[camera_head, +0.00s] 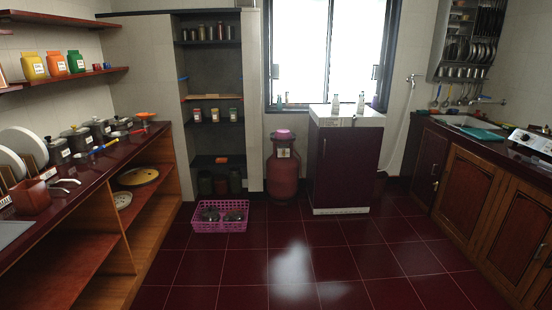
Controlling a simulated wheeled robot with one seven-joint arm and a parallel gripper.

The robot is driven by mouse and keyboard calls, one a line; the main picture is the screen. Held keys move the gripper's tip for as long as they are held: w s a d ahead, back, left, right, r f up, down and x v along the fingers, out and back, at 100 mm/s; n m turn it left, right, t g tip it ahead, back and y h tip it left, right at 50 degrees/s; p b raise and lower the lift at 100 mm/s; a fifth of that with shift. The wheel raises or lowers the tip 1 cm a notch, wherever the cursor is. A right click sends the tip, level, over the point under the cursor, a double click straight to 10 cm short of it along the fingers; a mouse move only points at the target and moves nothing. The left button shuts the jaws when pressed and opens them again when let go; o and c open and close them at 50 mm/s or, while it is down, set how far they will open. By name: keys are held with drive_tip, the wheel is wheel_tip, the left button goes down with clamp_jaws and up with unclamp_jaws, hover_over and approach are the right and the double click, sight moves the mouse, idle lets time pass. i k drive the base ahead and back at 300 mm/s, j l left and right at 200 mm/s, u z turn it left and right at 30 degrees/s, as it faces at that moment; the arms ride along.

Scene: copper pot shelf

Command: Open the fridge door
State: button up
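The fridge (344,168) appears to be the short maroon cabinet with a white top and white base strip, standing below the window at centre right. Its front door looks shut. A small light vertical mark, perhaps its handle, shows near the door's upper left edge. Two small bottles stand on its top. My gripper and arm are not in this view, so the gripper's state does not show.
A red gas cylinder (284,172) stands close left of the fridge. A pink basket (220,217) sits on the floor at centre left. Counters with pots line the left side, and wooden cabinets (468,195) line the right. The tiled floor (330,262) in front is clear.

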sight(347, 161)
drive_tip(key=i, duration=1.85)
drive_tip(key=i+j, duration=0.1)
drive_tip(key=i, duration=1.75)
drive_tip(key=i+z, duration=0.2)
drive_tip(key=i, duration=0.25)
drive_tip(key=i+j+z, duration=0.2)
drive_tip(key=i, duration=0.2)
drive_tip(key=i+z, duration=0.25)
drive_tip(key=i, duration=0.2)
